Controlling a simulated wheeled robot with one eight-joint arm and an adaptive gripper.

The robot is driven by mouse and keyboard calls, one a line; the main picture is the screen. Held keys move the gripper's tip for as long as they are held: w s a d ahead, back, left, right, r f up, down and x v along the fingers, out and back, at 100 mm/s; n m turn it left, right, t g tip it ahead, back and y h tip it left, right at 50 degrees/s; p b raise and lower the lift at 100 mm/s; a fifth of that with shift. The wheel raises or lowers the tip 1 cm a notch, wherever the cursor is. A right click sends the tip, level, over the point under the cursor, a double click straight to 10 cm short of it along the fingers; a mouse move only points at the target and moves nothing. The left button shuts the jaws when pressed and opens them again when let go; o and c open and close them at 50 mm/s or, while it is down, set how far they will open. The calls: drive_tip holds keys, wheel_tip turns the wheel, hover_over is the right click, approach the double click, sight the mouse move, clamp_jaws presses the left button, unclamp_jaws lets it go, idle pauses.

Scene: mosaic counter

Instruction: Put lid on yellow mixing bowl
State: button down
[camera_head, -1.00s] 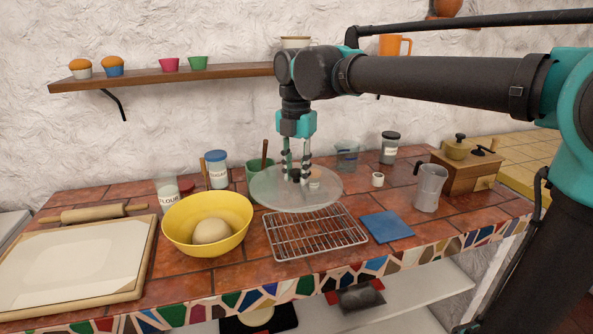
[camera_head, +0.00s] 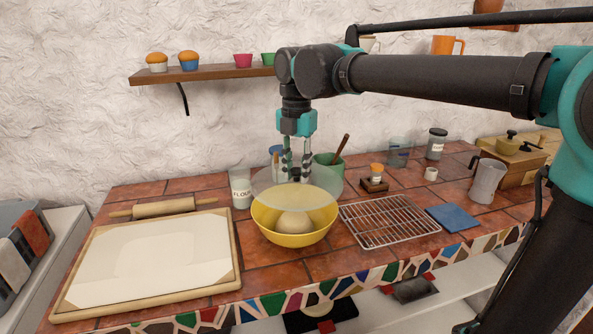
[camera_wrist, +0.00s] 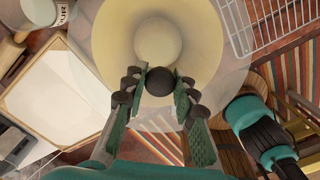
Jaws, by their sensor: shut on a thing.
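The yellow mixing bowl (camera_head: 290,237) stands on the tiled counter with a pale ball of dough (camera_head: 294,224) in it. My gripper (camera_head: 295,176) is shut on the dark knob of a clear round lid (camera_head: 268,188). The lid is held level above the bowl and looks a little behind its middle in the head view. In the wrist view the knob (camera_wrist: 159,82) sits between my fingertips (camera_wrist: 158,84), and the bowl (camera_wrist: 120,30) shows through the lid. The exact gap between lid and rim is hard to tell.
A wire rack (camera_head: 390,222) lies right of the bowl, a pastry board (camera_head: 150,262) left. A flour jar (camera_head: 241,188) and a green pot (camera_head: 326,176) stand behind. A blue tile (camera_head: 453,218) lies farther right.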

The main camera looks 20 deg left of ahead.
sight(294, 181)
drive_tip(key=shift+s+a+f, duration=0.15)
drive_tip(key=shift+a+f, duration=0.05)
drive_tip(key=shift+a, duration=0.1)
drive_tip(key=shift+f, duration=2.7)
drive_tip(key=shift+f, duration=0.45)
